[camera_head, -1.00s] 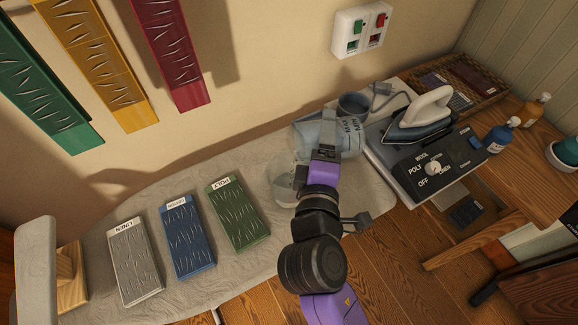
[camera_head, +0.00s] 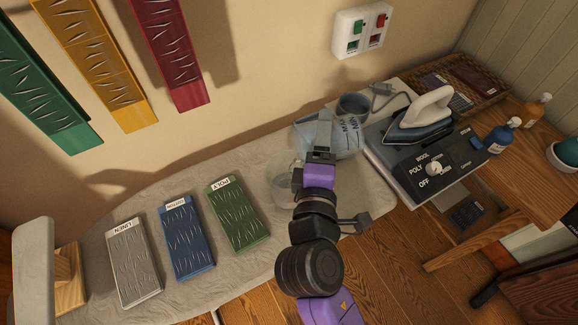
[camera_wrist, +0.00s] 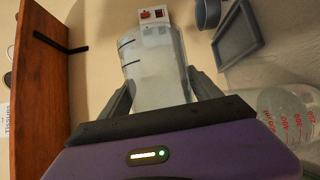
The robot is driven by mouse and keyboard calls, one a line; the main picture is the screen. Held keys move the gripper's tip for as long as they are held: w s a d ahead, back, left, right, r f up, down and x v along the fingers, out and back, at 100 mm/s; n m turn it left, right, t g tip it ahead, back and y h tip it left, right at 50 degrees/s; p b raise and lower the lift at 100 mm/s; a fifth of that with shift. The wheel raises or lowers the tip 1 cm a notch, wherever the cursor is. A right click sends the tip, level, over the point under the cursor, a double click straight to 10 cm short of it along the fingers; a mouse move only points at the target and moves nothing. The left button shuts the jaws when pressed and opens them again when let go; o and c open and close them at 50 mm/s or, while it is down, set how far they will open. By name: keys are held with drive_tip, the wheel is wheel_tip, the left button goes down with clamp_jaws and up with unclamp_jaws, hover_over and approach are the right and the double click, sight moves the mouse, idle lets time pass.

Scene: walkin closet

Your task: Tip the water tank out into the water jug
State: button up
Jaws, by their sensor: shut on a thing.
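The water tank (camera_head: 345,137) is translucent pale blue with dark level marks, over the right half of the ironing board. It also shows in the wrist view (camera_wrist: 156,72), between the two fingers. My gripper (camera_head: 320,152) is shut on it; the fingers show in the wrist view (camera_wrist: 160,92) on either side of it. The tank looks tilted in the head view. The clear water jug (camera_head: 284,186) stands on the board just left of my gripper, partly hidden by it. Red numbers mark the jug at the lower right of the wrist view (camera_wrist: 288,112). No flowing water can be made out.
A grey-blue cup (camera_head: 353,104) stands behind the tank. The iron (camera_head: 420,117) rests on its dark base (camera_head: 440,160) to the right. Green (camera_head: 238,214), blue (camera_head: 187,238) and grey (camera_head: 135,262) blocks lie left on the ironing board (camera_head: 115,200). Wall switches (camera_head: 361,30) are above.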

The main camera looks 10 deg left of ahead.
drive_tip(key=shift+s+a+r+n, duration=0.1)
drive_tip(key=shift+a+r+n, duration=0.1)
drive_tip(key=shift+n, duration=0.3)
